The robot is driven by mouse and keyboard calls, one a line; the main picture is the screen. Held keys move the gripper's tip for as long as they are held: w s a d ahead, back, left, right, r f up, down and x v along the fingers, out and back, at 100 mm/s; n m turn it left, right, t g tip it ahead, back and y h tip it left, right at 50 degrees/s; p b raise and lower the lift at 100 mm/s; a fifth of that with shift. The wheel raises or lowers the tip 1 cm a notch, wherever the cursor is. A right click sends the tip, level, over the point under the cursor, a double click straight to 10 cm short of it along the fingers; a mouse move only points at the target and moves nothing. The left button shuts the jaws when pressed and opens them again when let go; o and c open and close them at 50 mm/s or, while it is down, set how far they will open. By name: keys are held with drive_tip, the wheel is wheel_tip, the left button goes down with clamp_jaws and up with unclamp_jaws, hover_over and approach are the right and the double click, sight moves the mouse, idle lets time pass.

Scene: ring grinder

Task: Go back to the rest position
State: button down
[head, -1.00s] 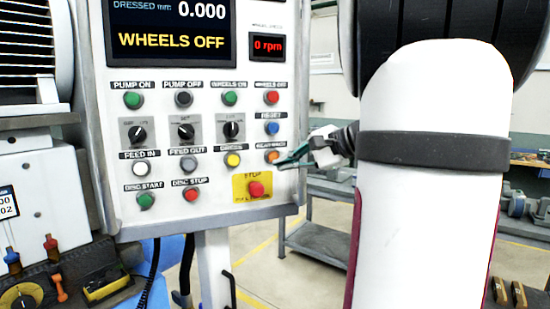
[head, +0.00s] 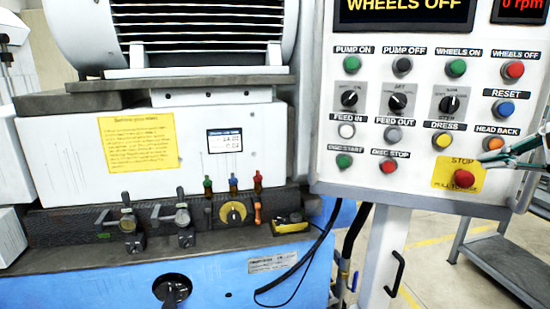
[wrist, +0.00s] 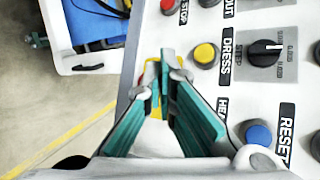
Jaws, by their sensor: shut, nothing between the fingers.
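My gripper (head: 484,163) shows at the right edge of the head view, its green fingers pointing left, in front of the control panel's lower right corner. Its tips are between the orange HEAD BACK button (head: 493,143) and the red STOP button (head: 465,178) in the picture. In the wrist view the fingertips (wrist: 158,85) are together with nothing between them, over the yellow STOP plate (wrist: 151,72). The fingers hide the HEAD BACK button there. I cannot tell whether the tips touch the panel. The panel display (head: 403,10) reads WHEELS OFF.
The panel (head: 325,150) stands on a light post (head: 383,250). Left of it is the grinder with a blue base (head: 230,285), valves and a yellow notice (head: 138,141). A grey cart (head: 500,262) is at lower right. Floor with a yellow line shows in the wrist view (wrist: 60,140).

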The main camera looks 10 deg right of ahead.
drive_tip(key=s+a+f+n+g+y, duration=0.1)
drive_tip(key=a+f+n+g, duration=0.15)
drive_tip(key=a, duration=0.55)
drive_tip(key=s+a+f+n+g, duration=0.15)
drive_tip(key=a+n, duration=0.25)
drive_tip(key=a, duration=0.5)
drive_tip(key=s+a+f+n+g+h, duration=0.2)
drive_tip(key=s+a+f+n+h, duration=0.2)
drive_tip(key=s+a+n, duration=0.6)
wheel_tip(320, 180, down, 2)
drive_tip(key=shift+s+a+f+n, duration=0.1)
drive_tip(key=shift+s+a+n, duration=0.15)
drive_tip(key=shift+a+n, duration=0.6)
